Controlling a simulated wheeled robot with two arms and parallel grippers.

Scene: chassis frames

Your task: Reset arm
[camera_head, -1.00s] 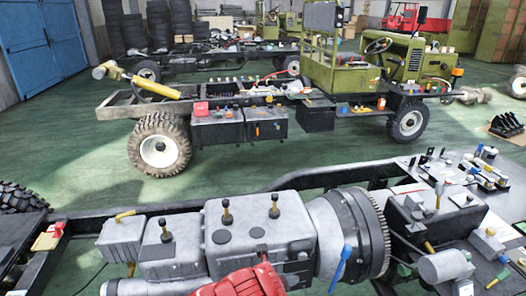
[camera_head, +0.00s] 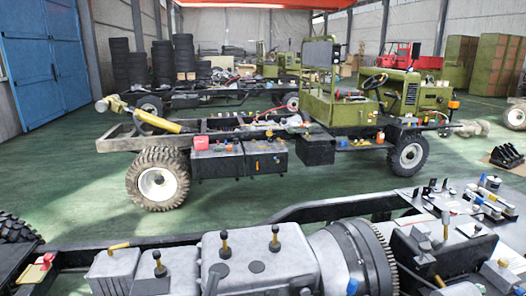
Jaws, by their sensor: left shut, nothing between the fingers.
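My right gripper is not in view.
The near chassis frame (camera_head: 290,212) crosses the foreground, with upright levers on the gearbox and loose parts at its right. A green-cab truck chassis (camera_head: 330,103) stands beyond open green floor (camera_head: 90,185). Tyre stacks (camera_head: 162,62) and a blue door (camera_head: 45,60) are behind.

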